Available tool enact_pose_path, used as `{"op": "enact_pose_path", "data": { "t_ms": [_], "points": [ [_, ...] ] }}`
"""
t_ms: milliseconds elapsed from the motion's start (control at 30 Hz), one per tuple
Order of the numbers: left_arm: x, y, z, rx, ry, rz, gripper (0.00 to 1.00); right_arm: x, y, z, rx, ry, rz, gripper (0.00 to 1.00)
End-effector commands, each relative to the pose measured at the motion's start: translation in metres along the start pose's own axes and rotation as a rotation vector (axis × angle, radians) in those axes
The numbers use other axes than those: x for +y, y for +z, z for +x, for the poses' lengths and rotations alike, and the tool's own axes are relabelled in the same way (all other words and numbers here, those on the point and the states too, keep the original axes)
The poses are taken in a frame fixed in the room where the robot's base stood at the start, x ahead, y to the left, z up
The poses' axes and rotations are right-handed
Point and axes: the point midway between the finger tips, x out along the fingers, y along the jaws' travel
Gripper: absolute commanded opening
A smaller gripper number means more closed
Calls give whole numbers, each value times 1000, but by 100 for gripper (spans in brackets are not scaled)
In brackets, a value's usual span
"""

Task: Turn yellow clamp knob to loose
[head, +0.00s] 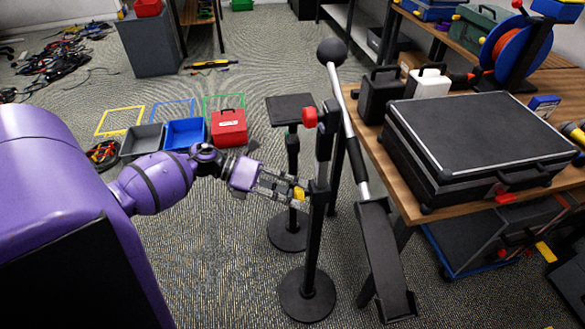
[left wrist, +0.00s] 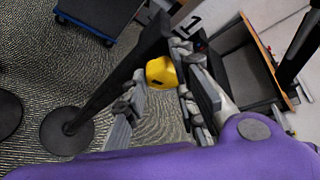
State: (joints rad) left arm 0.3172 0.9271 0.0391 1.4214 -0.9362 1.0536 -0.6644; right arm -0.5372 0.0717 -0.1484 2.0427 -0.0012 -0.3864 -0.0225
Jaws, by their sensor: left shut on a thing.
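The yellow clamp knob (head: 298,193) is on the side of a black upright stand (head: 318,215). My left gripper (head: 292,193) reaches in from the left in the head view, with its fingers around the knob. In the left wrist view the yellow knob (left wrist: 161,72) sits between the fingers of the left gripper (left wrist: 160,85), against the black post (left wrist: 125,75). The left gripper is shut on the knob. Whether the clamp is tight or loose cannot be told. My right gripper is not in view.
A wooden table (head: 395,160) with a black case (head: 480,135) stands right. Bins, including a blue one (head: 185,133), lie on the floor behind.

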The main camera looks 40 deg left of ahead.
Motion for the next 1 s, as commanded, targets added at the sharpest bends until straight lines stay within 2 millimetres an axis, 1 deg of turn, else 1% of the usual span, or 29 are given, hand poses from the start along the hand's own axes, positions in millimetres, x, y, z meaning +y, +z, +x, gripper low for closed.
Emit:
{"op": "enact_pose_path", "data": {
  "t_ms": [33,200,700,733,800,833,1000],
  "points": [
    [5,4,-2,-10,4,-14,0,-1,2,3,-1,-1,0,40],
    [5,4,-2,-6,-16,-52,0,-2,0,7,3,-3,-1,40],
    [5,2,-2,-1,-24,-70,0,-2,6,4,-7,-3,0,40],
    [5,2,-2,-1,-24,-71,27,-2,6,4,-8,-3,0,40],
    [5,2,-2,-1,-24,-71,36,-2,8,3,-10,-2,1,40],
    [5,2,-2,-1,-25,-71,39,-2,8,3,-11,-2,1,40],
    [4,1,-1,2,-28,-70,39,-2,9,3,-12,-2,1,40]
  ]
}}
